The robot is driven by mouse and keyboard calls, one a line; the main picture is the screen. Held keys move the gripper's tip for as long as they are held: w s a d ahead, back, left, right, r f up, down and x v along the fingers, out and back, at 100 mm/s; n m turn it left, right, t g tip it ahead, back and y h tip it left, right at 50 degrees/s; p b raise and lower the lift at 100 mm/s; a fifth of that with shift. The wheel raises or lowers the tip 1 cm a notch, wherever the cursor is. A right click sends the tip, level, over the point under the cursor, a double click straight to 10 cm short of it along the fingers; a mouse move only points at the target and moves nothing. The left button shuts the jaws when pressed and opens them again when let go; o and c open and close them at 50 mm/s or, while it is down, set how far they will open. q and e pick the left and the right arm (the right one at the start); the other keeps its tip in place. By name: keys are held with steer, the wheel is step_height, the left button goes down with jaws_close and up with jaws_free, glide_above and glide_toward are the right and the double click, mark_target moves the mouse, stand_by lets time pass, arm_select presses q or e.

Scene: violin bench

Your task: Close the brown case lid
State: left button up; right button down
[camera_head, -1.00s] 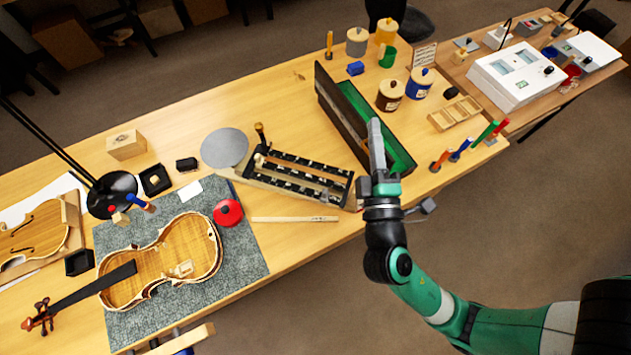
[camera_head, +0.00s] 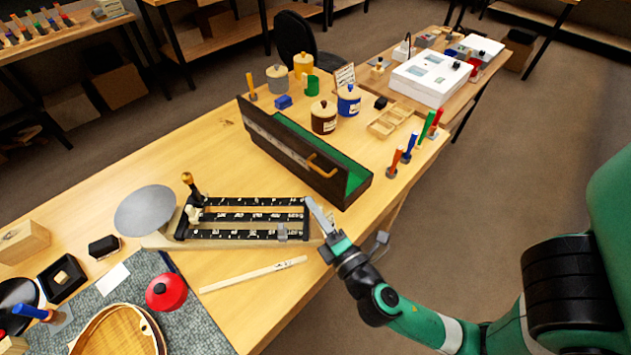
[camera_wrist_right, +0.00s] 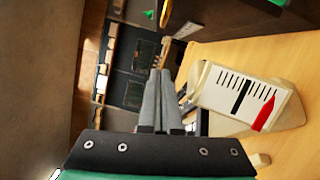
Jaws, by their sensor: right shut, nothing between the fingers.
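The brown case (camera_head: 350,195) stands open on the bench in the head view, its green lining (camera_head: 357,178) showing. Its dark lid (camera_head: 262,128) appears to stand upright along the near left side, with a brass handle (camera_head: 322,165) near its right end. My right gripper (camera_head: 312,203) is shut and empty, in front of the case, with its tips beside the right end of a black slotted rack. In the right wrist view the two fingers (camera_wrist_right: 158,75) lie together, and a dark part of the case (camera_wrist_right: 235,17) shows at the top. My left gripper is out of view.
A brown jar (camera_head: 323,117) and a blue jar (camera_head: 348,101) stand behind the case. Upright coloured-handled tools (camera_head: 410,145) stand to its right. A white gauge with a red mark (camera_wrist_right: 245,98) is close by the fingers.

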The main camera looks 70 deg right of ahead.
steer(key=x, duration=0.4)
steer(key=shift+w+d+r, duration=0.1)
steer(key=shift+r, duration=0.05)
steer(key=d, duration=0.1)
steer(key=d+p, duration=0.1)
steer(key=s+d+p, duration=0.1)
steer(key=d, duration=0.1)
steer(key=shift+r, duration=0.3)
